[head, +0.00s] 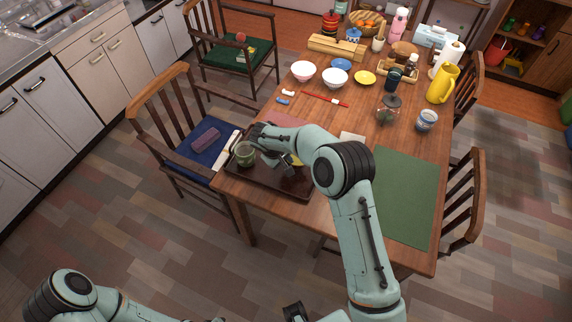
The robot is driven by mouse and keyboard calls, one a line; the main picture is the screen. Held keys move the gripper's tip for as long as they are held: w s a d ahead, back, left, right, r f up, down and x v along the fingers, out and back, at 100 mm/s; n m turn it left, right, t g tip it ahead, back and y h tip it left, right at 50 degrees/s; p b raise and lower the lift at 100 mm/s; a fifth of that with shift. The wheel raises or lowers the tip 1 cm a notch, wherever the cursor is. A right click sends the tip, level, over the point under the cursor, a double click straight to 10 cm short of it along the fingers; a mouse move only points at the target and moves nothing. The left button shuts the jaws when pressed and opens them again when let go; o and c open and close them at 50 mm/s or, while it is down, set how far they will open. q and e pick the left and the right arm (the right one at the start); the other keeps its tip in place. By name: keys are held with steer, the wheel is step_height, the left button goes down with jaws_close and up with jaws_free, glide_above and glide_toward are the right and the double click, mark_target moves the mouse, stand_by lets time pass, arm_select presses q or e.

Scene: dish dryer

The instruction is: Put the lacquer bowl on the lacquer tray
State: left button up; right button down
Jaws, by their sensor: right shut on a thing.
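The dark brown lacquer tray (290,185) lies at the near left corner of the wooden table. My right gripper (264,146) reaches over the tray's far left part. It is shut on a small dark thing that seems to be the lacquer bowl (270,159), mostly hidden by the gripper and wrist. I cannot tell whether it touches the tray. A green cup (245,155) stands on the tray's left end, close beside the gripper. Something yellow (297,160) shows partly behind my right wrist.
A green mat (405,195) lies right of the tray. Bowls (304,71), a red stick pair (325,99), a glass jar (388,108), a patterned cup (427,121) and a yellow jug (441,84) stand farther back. A chair (178,115) is close at the left.

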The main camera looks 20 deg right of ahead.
steer(key=shift+f, duration=1.3)
steer(key=shift+f, duration=0.1)
steer(key=c, duration=1.2)
jaws_free()
steer(key=shift+o, duration=0.2)
steer(key=v, duration=1.2)
